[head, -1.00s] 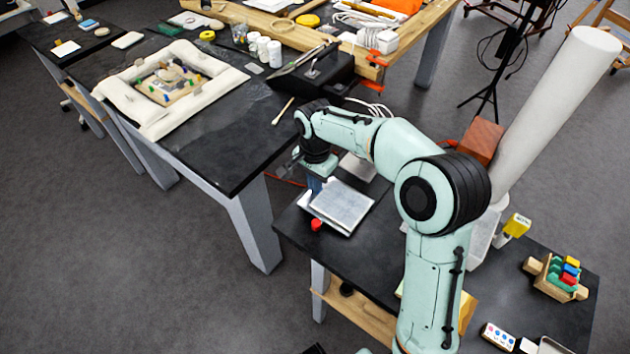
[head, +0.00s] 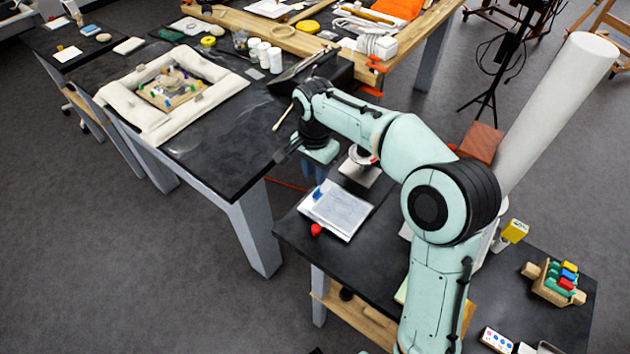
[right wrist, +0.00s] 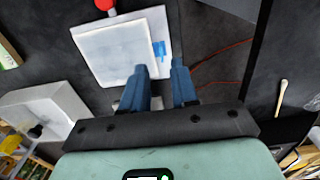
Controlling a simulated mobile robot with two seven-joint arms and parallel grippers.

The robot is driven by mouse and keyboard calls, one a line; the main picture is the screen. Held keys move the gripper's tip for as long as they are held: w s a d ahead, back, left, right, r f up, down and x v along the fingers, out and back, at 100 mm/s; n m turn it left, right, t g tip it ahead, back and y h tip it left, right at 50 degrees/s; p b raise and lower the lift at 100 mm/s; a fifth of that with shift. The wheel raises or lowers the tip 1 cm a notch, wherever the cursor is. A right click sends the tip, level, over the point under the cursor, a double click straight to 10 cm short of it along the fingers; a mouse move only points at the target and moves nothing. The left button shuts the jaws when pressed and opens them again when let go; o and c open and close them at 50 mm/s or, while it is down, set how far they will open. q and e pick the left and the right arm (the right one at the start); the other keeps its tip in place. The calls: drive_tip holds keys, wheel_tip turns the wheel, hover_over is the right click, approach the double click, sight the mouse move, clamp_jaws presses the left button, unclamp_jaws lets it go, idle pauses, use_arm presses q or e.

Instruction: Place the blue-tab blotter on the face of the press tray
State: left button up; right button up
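The blue-tab blotter (head: 342,210), a pale grey-white square, lies flat on the press tray (head: 347,237), a slightly larger white plate on the near black bench. In the right wrist view the blotter (right wrist: 112,52) lies within the tray (right wrist: 92,81), and its blue tab (right wrist: 158,48) sticks out over the tray's margin. My right gripper (right wrist: 160,68) is open and empty, with a gap between its blue fingers. In the head view my right gripper (head: 314,178) hangs above the tab end, apart from it. My left gripper is out of view.
A red knob (head: 316,230) sits at the tray's near edge. A white-based item (head: 360,168) stands behind the tray. A rack of coloured pieces (head: 556,278) is at the bench's right. The far bench holds a padded frame (head: 170,85) and a cotton swab (head: 283,117).

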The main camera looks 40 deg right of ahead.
drive_tip(key=shift+r+p, duration=0.4)
drive_tip(key=shift+r, duration=2.4)
